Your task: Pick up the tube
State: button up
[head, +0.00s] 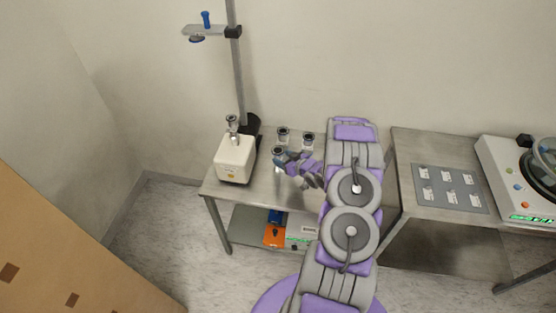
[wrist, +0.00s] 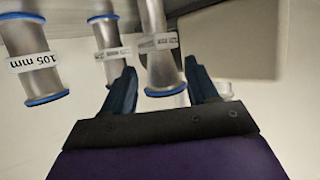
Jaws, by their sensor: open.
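Several metal tubes with flared ends stand on the left steel table: one at the back (head: 283,133), one to its right (head: 308,139) and one at the front (head: 277,151), close to my gripper (head: 282,163). In the wrist view, my gripper (wrist: 160,66) is open, with two dark blue fingers. A labelled tube with a blue rim (wrist: 164,70) appears between the fingers; I cannot tell whether they touch it. A second tube (wrist: 108,40) stands just left of the fingers.
The steel table (head: 219,189) also carries a white device (head: 235,160) with a fitting on top and a pole stand (head: 239,80). Boxes, one orange (head: 274,236), sit on its lower shelf. A second table (head: 402,165) at right holds a grey labelled panel (head: 450,189) and a white machine (head: 500,165).

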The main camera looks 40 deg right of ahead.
aim_at(280, 157)
jog(key=x, duration=0.4)
jog(key=shift+w+f+b, duration=0.1)
jog(key=shift+f+b, duration=0.05)
jog(key=shift+b, duration=0.2)
jog(key=c, duration=0.8)
